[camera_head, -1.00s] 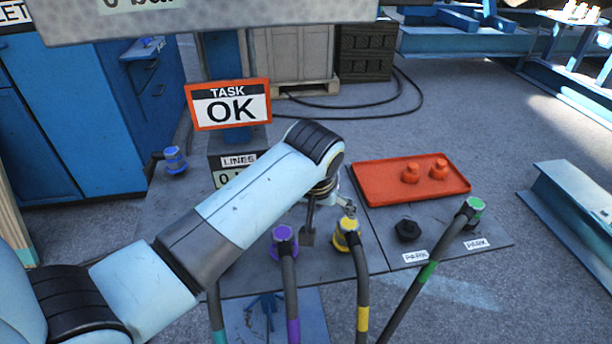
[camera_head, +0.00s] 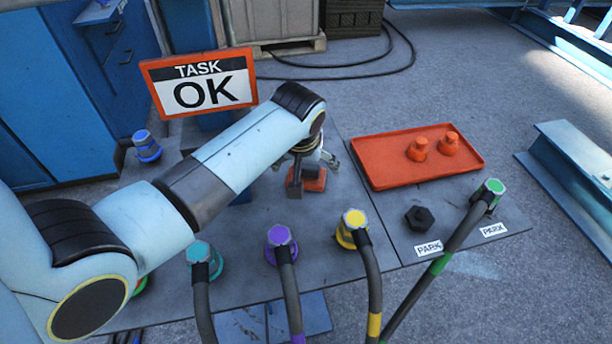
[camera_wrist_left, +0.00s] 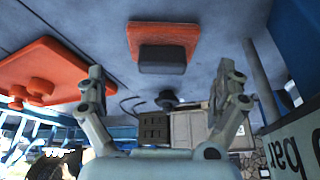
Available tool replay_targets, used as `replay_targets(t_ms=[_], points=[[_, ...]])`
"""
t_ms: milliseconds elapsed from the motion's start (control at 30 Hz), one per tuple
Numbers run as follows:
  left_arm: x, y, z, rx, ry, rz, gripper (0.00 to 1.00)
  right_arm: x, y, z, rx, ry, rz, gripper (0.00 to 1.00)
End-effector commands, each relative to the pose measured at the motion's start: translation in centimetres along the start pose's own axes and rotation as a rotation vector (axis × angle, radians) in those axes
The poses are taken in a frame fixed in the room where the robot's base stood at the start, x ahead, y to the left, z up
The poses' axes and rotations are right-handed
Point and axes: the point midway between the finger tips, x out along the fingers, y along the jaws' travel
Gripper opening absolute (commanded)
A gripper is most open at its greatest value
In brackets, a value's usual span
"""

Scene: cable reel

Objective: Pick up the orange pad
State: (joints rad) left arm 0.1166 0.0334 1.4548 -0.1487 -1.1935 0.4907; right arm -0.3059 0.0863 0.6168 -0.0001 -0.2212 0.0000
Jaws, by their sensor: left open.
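The orange pad (camera_head: 315,183) lies on the grey table top, left of the orange tray. It is partly hidden behind my left gripper (camera_head: 312,168) in the head view. In the left wrist view the pad (camera_wrist_left: 163,34) shows as an orange slab with a dark block on it, beyond the fingertips. My left gripper (camera_wrist_left: 165,82) is open there, its two fingers wide apart with nothing between them. The pad lies ahead of the gap, apart from the fingers. My right gripper is in neither view.
The orange tray (camera_head: 376,179) holds two orange knobs. Teal (camera_head: 203,256), purple (camera_head: 280,237), yellow (camera_head: 353,221) and green (camera_head: 493,187) capped cable ends stand along the front. A black hex piece (camera_head: 419,218) sits near the PARK labels. A "TASK OK" sign (camera_head: 199,87) stands behind my arm.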

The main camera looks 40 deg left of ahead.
Motion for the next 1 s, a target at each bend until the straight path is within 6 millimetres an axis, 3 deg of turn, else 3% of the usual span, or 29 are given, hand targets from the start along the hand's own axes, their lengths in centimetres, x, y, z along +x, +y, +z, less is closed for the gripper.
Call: replay_targets(t_ms=[300,633,1000], points=[[4.6,-0.3,0.1,0.000,-0.001,0.000,1.00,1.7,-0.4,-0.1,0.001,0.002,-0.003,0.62],[5.1,-0.3,0.0,-0.001,0.001,0.001,0.99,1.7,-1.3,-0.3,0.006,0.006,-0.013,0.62],[5.1,-0.3,0.0,0.000,0.000,0.001,0.50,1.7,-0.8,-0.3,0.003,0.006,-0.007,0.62]])
